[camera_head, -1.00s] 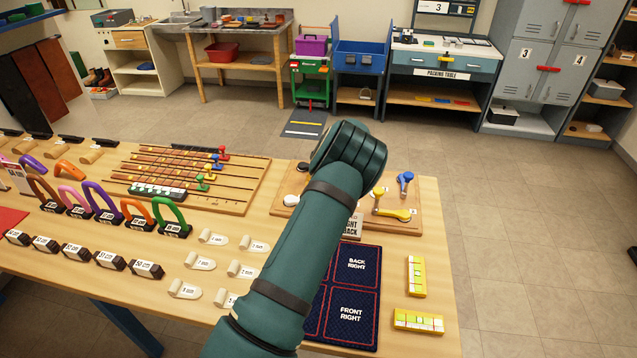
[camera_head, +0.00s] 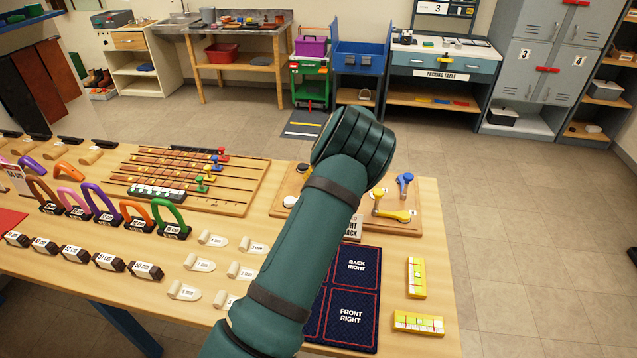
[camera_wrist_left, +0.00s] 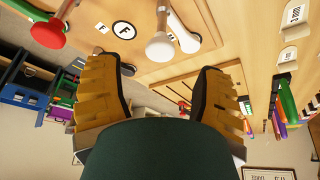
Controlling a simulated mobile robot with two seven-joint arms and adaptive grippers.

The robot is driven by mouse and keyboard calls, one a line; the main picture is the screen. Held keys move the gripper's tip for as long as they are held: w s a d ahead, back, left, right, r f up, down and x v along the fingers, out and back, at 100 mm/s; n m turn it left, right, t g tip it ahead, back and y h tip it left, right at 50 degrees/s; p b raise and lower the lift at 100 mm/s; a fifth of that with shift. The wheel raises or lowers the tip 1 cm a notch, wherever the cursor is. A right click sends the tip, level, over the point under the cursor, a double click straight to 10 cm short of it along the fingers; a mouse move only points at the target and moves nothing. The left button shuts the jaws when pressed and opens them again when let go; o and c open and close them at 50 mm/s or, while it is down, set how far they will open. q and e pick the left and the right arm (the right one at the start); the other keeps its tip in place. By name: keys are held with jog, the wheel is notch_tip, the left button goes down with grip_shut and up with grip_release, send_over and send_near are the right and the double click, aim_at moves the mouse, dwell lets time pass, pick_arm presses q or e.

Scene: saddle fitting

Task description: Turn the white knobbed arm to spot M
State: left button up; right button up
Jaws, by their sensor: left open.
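In the left wrist view the white knob (camera_wrist_left: 160,46) stands on a pale stem, with a white arm (camera_wrist_left: 184,36) beside it on the wooden board (camera_wrist_left: 215,28). My left gripper (camera_wrist_left: 157,72) is open, its yellow-brown fingers apart on either side below the knob in that picture. A round "F" label (camera_wrist_left: 124,30) is on the board; no M label is readable. In the head view my left forearm hides most of the board, and the gripper's fingers are hidden. A white knob (camera_head: 289,201) shows at the board's left edge.
A red knob (camera_wrist_left: 47,36) stands near the left finger in the wrist view. Yellow (camera_head: 392,213) and blue (camera_head: 405,180) arms are on the board's right part. The dark mat (camera_head: 357,265) lies in front. Slotted boards (camera_head: 235,205) and colored arches are left.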

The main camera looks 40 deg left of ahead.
pick_arm(q)
jog(key=v, duration=0.7)
jog(key=shift+s+f, duration=0.1)
jog(key=shift+f, duration=0.05)
dwell(0.3)
